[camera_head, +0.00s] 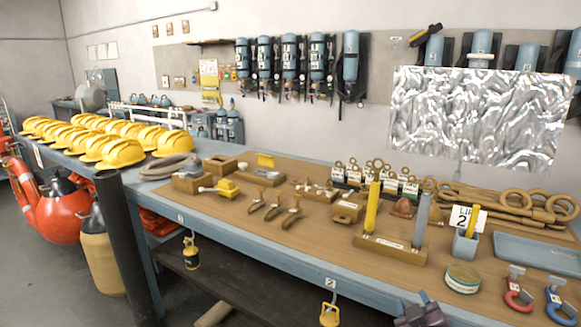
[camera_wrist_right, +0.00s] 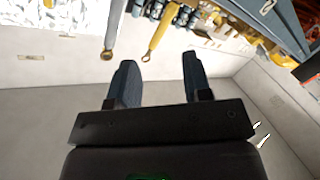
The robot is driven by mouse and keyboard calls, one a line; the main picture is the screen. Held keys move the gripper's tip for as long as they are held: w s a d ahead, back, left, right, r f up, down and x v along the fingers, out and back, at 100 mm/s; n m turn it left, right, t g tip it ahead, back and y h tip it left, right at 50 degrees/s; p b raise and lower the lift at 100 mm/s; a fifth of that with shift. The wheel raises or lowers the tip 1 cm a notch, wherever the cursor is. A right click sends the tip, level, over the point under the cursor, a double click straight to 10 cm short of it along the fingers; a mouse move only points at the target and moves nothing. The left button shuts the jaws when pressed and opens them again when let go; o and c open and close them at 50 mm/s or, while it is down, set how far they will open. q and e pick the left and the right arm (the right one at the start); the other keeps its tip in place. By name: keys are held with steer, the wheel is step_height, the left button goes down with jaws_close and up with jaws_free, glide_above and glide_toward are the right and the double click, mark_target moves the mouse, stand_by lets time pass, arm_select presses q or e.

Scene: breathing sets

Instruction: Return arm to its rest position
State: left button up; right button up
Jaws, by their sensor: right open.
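My right gripper (camera_head: 421,311) shows at the bottom edge of the head view, in front of the workbench's near edge. In the right wrist view, its two dark fingers (camera_wrist_right: 158,82) stand well apart with nothing between them. The wooden bench top (camera_head: 330,236) lies beyond the gripper, and the gripper appears clear of the tools on it. My left gripper is in neither view. Most of the right arm is out of the head view.
A wooden block (camera_head: 385,249) holds a yellow and a grey upright bar. Red (camera_head: 517,298) and blue (camera_head: 556,302) shackles lie near the front right. A blue tray (camera_head: 535,255) sits behind them. Yellow helmets (camera_head: 112,152) fill the left end. A dark post (camera_head: 127,245) stands at front left.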

steer(key=s+f+m+g+y, duration=0.1)
steer(key=s+f+m+g, duration=0.1)
steer(key=s+f, duration=0.7)
steer(key=s+f+m+g, duration=0.2)
steer(key=s+f, duration=0.7)
steer(key=s, duration=0.7)
steer(key=shift+d+f+m+g+y, duration=0.2)
steer(key=shift+d+m+g+y, duration=0.1)
steer(key=shift+d+g+y, duration=0.1)
